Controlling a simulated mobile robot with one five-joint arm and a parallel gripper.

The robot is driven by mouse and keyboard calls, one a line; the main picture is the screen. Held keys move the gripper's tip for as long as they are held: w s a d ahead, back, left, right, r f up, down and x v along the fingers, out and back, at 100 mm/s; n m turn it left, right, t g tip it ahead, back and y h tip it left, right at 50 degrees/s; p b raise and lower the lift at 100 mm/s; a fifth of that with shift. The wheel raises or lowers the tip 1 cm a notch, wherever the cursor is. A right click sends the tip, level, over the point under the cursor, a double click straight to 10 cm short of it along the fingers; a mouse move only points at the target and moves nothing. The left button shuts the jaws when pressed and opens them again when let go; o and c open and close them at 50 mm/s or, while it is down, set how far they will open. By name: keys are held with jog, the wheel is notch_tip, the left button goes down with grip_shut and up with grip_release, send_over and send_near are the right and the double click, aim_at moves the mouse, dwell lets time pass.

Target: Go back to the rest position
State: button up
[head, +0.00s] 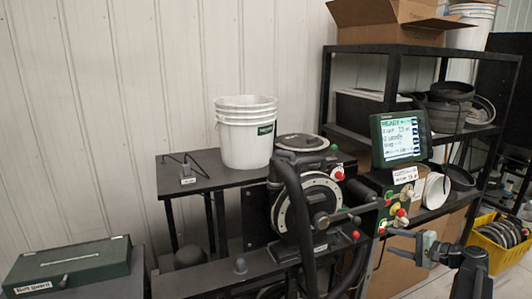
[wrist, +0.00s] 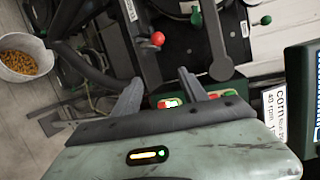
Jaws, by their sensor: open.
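My gripper (head: 393,243) is at the lower right of the head view, in front of the seed meter (head: 309,205) and its button panel (head: 396,208). In the wrist view, my gripper (wrist: 160,77) has its two fingers spread apart with nothing between them. The panel's green, white and red controls (wrist: 172,103) show between and beyond the fingers. The seed meter is a dark round housing with a pale ring, levers and a black hose. The screen (head: 401,138) above the panel reads READY; its smaller text is hard to read.
A stack of white buckets (head: 246,140) stands on the dark bench. A green box (head: 68,265) is at the lower left. A black shelf (head: 390,50) stands behind, and a yellow crate (head: 489,262) is on the floor at right. The wrist view shows a grain-filled bucket (wrist: 24,72).

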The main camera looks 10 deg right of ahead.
jog(key=w+a+f+n+g+p, duration=0.1)
jog(key=a+f+n+g, duration=0.1)
jog(key=a, duration=0.5)
jog(key=w+a+f+n+g, duration=0.1)
jog(key=a+f+g, duration=0.1)
jog(key=a, duration=0.5)
jog(key=s+a+f+n+g+h+p, duration=0.1)
jog(key=s+a+f+n+g+h, duration=0.1)
jog(key=a, duration=0.6)
jog(key=s+a+f+n+g+h+p, duration=0.2)
jog(key=s+a+f+n+g+h, duration=0.1)
jog(key=a, duration=0.5)
jog(key=s+a+f+n+g+h+p, duration=0.1)
jog(key=s+a+f+n+g+h, duration=0.1)
jog(key=s+a+n, duration=0.3)
jog(key=s+a+g, duration=0.1)
jog(key=a, duration=0.2)
jog(key=shift+a+f+n+g, duration=0.2)
jog(key=shift+a+n+g, duration=0.15)
jog(key=shift+n+g, duration=0.05)
